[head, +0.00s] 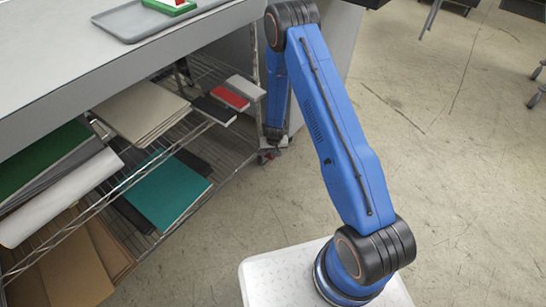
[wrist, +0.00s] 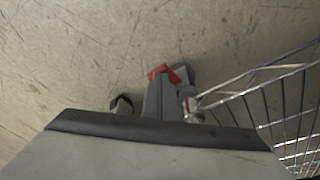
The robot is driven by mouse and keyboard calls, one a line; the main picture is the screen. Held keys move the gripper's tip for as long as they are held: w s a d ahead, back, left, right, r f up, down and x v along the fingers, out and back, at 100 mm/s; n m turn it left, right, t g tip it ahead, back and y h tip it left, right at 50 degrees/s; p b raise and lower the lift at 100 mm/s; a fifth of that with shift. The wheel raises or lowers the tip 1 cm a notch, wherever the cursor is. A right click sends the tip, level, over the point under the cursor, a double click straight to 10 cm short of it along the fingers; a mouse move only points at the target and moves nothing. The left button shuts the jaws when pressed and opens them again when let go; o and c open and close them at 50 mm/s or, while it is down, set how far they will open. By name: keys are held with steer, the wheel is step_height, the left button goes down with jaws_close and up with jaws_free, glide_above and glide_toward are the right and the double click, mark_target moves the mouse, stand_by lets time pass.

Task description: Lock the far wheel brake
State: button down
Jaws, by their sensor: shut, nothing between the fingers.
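The far wheel (wrist: 184,72) of the wire rack shows in the wrist view as a dark grey caster at the foot of the rack post. Its red brake lever (wrist: 162,70) sticks out to the left, just beyond my gripper's tip. My gripper (wrist: 160,88) is shut and empty, pointing down at the lever. Whether it touches the lever I cannot tell. In the head view the far wheel (head: 266,157) shows small and low at the rack's far corner, beside the end of my arm, which partly hides that area.
The wire rack (head: 222,137) holds folders, boards and boxes under a grey worktop (head: 60,45). Its wire side (wrist: 262,104) lies close to the right of my gripper. A small black part (wrist: 121,103) shows at left. Open concrete floor (head: 440,150) lies to the right.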

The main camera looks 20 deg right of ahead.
steer(key=shift+f, duration=1.05)
steer(key=s, duration=0.2)
steer(key=s+r, duration=0.1)
steer(key=shift+a, duration=0.25)
steer(key=shift+r, duration=0.1)
steer(key=v, duration=1.7)
steer(key=shift+r, duration=0.1)
steer(key=shift+s, duration=0.15)
